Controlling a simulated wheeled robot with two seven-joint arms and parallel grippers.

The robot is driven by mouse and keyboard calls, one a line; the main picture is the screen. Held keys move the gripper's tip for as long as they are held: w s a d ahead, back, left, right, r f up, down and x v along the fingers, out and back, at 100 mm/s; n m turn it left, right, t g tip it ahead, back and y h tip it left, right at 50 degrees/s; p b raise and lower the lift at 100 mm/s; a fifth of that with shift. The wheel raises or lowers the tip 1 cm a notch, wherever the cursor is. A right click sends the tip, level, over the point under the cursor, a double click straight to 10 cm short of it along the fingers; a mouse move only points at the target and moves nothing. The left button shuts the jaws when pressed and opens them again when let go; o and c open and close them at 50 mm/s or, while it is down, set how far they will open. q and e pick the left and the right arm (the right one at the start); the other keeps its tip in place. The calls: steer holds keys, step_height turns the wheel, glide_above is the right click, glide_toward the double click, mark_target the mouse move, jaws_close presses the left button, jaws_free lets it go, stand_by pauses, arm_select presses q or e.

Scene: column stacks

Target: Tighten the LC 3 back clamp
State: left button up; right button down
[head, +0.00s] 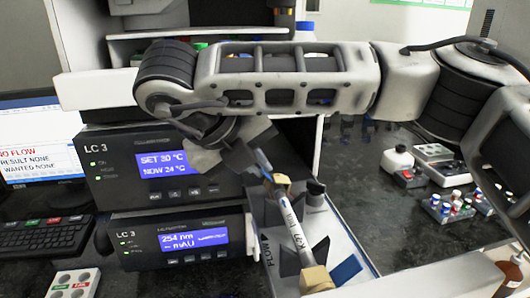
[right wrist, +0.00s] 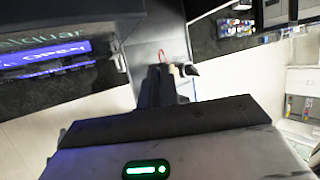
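The LC 3 stack stands left of centre, with an upper module (head: 110,180) and a lower module (head: 135,262). A white column (head: 296,232) marked K-71 lies on a grey slanted holder (head: 268,218) at its right. A tan piece (head: 282,180) is at the column's back end, by the back clamp, and another tan piece (head: 316,279) is at the front end. My right gripper (head: 246,160) is at the column's back end and partly covers the back clamp. Its dark fingers (right wrist: 162,86) show in the right wrist view, but their gap is unclear. My left gripper is out of view.
A blue flap (head: 346,269) sticks out right of the holder's front end. A keyboard (head: 45,234) and a monitor (head: 40,140) stand at the left.

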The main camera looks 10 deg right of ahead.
steer(key=shift+a+f+h, duration=0.15)
steer(key=shift+a+h, duration=0.25)
steer(key=shift+h, duration=0.4)
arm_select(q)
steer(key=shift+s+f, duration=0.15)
arm_select(e)
steer(key=shift+a+f+h, duration=0.1)
steer(key=shift+f+h, duration=0.05)
steer(key=shift+h, duration=0.15)
steer(key=shift+n, duration=0.3)
steer(key=c, duration=1.6)
jaws_free()
steer(key=shift+f, duration=0.1)
arm_select(q)
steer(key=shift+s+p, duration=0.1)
steer(key=shift+p, duration=0.3)
arm_select(e)
steer(key=shift+s+v, duration=0.2)
steer(key=shift+v, duration=7.8)
